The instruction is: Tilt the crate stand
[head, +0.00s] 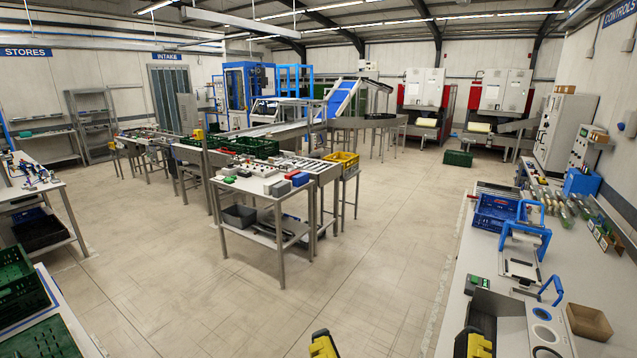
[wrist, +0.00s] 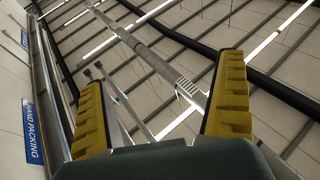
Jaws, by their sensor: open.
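My gripper (head: 398,345) shows at the bottom edge of the head view as two yellow fingertips, wide apart with nothing between them. In the wrist view my gripper (wrist: 162,105) is open and empty and faces the ceiling. I cannot tell for sure which piece is the crate stand. A yellow crate (head: 343,157) rests on a legged metal frame at the right end of the middle line, well beyond my gripper. Green crates (head: 22,285) lie on a table at the lower left.
A workbench (head: 455,262) on the right holds a blue-handled device (head: 525,243), a blue crate (head: 493,212) and a brown tray (head: 589,322). A metal table (head: 262,190) with boxes stands mid-floor. The floor (head: 390,230) between table and workbench is clear.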

